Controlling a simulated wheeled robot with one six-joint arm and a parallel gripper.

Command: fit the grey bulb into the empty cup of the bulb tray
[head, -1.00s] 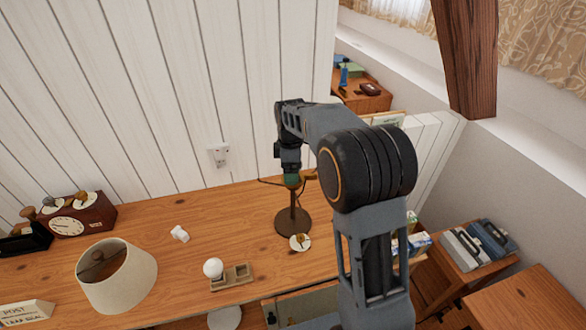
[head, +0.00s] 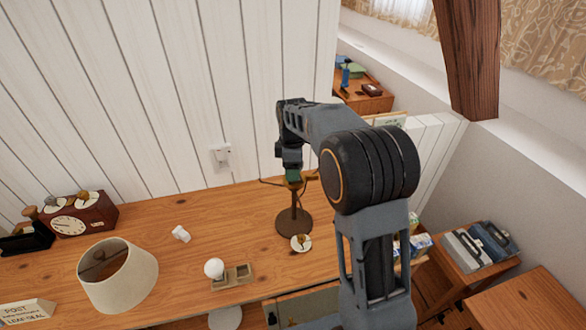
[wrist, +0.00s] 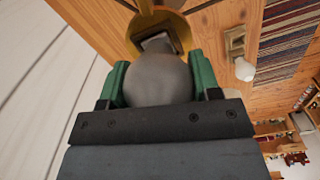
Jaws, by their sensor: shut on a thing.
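The grey bulb (wrist: 160,78) sits between the green fingers of my gripper (wrist: 160,85) in the wrist view. My gripper is shut on it. The bulb's base end points at the brass socket ring of the desk lamp (wrist: 160,30); I cannot tell whether it touches the socket. In the head view my gripper (head: 292,176) is at the top of the lamp stand (head: 293,215), and the bulb is hidden. The bulb tray (head: 232,284) lies left of the lamp. A white bulb (head: 214,268) fills its left cup; its right cup (head: 243,271) looks empty.
A cream lampshade (head: 118,278) stands at the desk's left, with a brown clock (head: 82,218) behind it. A small white object (head: 181,233) lies mid-desk. A round white disc (head: 301,243) is at the lamp's foot. The white plank wall (head: 150,110) is close behind the lamp.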

